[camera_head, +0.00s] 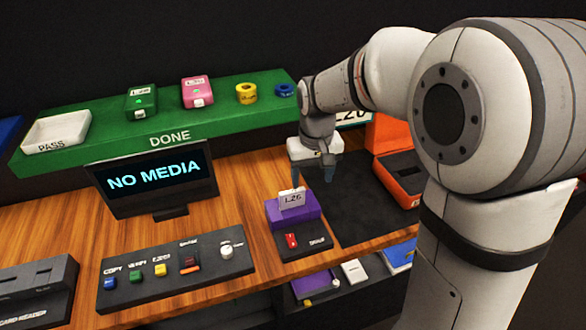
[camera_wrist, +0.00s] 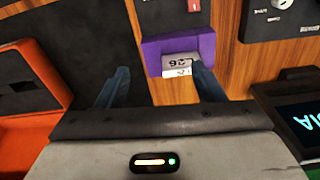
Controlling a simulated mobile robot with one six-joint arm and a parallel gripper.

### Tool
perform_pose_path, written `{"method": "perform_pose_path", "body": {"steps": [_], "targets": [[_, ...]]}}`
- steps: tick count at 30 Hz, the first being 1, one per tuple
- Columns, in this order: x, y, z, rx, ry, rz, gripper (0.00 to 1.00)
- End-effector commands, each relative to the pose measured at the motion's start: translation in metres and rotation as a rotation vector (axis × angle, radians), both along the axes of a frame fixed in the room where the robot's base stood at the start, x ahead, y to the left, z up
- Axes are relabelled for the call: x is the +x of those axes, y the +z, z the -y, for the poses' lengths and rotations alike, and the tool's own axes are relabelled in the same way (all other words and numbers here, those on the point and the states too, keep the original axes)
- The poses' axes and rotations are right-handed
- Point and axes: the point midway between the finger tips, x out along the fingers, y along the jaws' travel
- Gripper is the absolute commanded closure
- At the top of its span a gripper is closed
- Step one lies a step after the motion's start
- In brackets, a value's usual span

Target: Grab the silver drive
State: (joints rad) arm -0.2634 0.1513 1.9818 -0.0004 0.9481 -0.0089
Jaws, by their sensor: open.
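A small silver-grey drive (camera_head: 292,199) with a white label stands upright in a purple block (camera_head: 293,215) on the counter. In the wrist view the drive (camera_wrist: 177,65) shows at the near edge of the purple block (camera_wrist: 180,47). My gripper (camera_head: 312,177) is open and empty, pointing down above and slightly right of the drive in the head view. In the wrist view my gripper's dark fingers (camera_wrist: 161,84) are spread wide. The drive lies between them in the picture, much closer to the right finger, which partly overlaps the block's edge. I cannot tell whether they touch.
A black pad with a red switch (camera_head: 291,241) lies in front of the block. An orange case (camera_head: 392,135) stands right, beside a dark mat (camera_head: 350,205). A monitor (camera_head: 150,180) reading NO MEDIA stands left, behind a button panel (camera_head: 175,265). A green DONE shelf (camera_head: 215,115) runs behind.

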Motion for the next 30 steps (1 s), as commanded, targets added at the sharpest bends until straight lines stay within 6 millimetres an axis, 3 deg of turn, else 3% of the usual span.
{"method": "perform_pose_path", "body": {"steps": [3, 9, 30], "targets": [[0.024, -0.011, -0.029, -0.010, 0.047, -0.034, 0.28], [0.041, -0.026, -0.052, -0.018, 0.081, -0.056, 0.12], [0.039, -0.103, -0.048, -0.019, 0.085, -0.059, 0.11]]}}
